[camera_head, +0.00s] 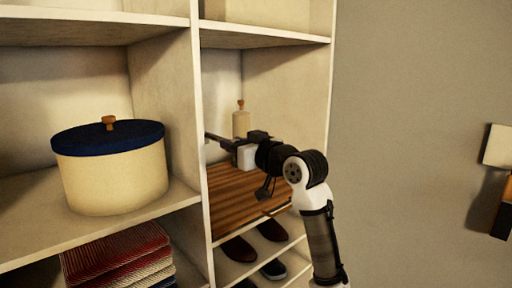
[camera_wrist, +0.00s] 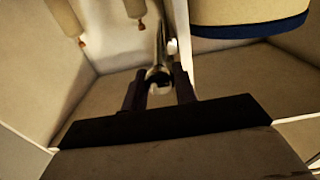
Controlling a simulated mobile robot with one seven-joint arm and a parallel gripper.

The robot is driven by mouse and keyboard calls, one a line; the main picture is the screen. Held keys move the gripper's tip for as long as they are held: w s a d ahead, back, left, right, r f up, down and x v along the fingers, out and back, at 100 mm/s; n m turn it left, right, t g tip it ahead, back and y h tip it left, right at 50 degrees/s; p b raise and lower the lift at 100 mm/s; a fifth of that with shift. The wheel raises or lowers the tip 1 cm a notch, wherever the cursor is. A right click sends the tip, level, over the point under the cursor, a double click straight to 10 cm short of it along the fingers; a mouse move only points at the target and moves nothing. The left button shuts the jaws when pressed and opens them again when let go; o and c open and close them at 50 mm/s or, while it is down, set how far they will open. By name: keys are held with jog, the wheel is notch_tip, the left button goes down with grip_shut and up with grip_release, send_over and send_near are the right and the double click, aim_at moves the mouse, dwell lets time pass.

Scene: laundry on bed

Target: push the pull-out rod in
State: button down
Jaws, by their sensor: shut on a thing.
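The pull-out rod (camera_wrist: 160,50) shows in the wrist view as a thin dark metal bar running away from me, with a rounded end toward me. My gripper (camera_wrist: 159,92) has its two dark fingers on either side of that end and is shut on it. In the head view my gripper (camera_head: 238,145) reaches into the upper part of the right-hand shelf bay, above a brown wooden surface (camera_head: 240,198). The rod's far end and mounting are hard to make out.
A cream bottle (camera_head: 241,122) with a wooden knob stands behind my gripper. A cream round box (camera_head: 112,178) with a blue lid is on the left shelf, beyond the upright divider (camera_head: 199,130). Shoes (camera_head: 238,249) and folded red cloths (camera_head: 112,250) lie below.

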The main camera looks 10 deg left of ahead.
jog(key=shift+x, duration=1.3)
jog(key=c, duration=1.2)
grip_release()
jog(key=shift+o, duration=0.2)
jog(key=shift+d, duration=0.15)
jog(key=b+v, duration=0.4)
jog(key=v, duration=0.9)
jog(key=shift+s+d, duration=0.25)
jog(key=shift+s, duration=0.05)
jog(key=shift+o, duration=0.2)
